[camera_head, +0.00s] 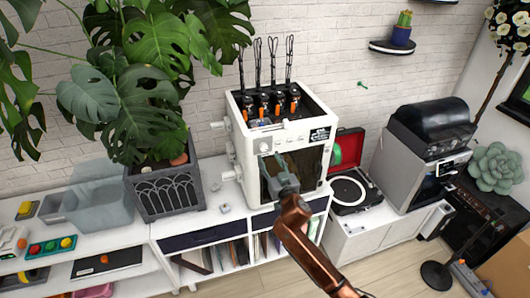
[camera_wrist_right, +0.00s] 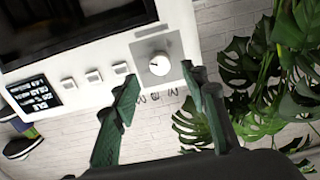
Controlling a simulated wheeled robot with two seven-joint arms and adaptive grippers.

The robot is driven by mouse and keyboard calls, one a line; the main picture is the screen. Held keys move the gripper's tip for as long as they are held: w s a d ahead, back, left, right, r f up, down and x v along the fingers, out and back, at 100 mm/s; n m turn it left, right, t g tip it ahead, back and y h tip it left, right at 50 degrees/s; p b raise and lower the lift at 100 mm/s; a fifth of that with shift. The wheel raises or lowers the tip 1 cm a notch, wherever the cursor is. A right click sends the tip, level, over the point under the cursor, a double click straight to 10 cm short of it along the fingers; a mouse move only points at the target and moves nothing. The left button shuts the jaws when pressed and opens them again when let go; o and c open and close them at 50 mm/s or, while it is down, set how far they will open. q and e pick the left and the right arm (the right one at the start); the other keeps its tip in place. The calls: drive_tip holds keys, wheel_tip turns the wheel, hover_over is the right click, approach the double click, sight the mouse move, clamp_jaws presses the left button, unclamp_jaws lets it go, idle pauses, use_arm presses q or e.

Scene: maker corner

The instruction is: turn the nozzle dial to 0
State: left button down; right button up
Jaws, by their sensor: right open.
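The nozzle dial (camera_wrist_right: 159,64) is a round white knob on a grey square plate on the front of the white printer (camera_wrist_right: 105,50). In the head view the printer (camera_head: 240,150) stands on the white shelf unit, and the dial (camera_head: 264,147) is small at the upper left of its front. My right gripper (camera_head: 280,160) is in front of the printer. In the wrist view its two green fingers (camera_wrist_right: 160,80) are spread apart and empty, with the dial seen between and beyond the tips. The numbers on the dial are too small to read. My left gripper is not in view.
A large leafy plant (camera_head: 150,100) in a dark pot (camera_head: 165,190) stands left of the printer. A record player (camera_head: 350,190) is to its right.

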sight(264, 149)
drive_tip(key=shift+x, duration=2.6)
drive_tip(key=c, duration=1.1)
drive_tip(key=shift+a, duration=0.15)
clamp_jaws()
drive_tip(key=shift+f, duration=0.1)
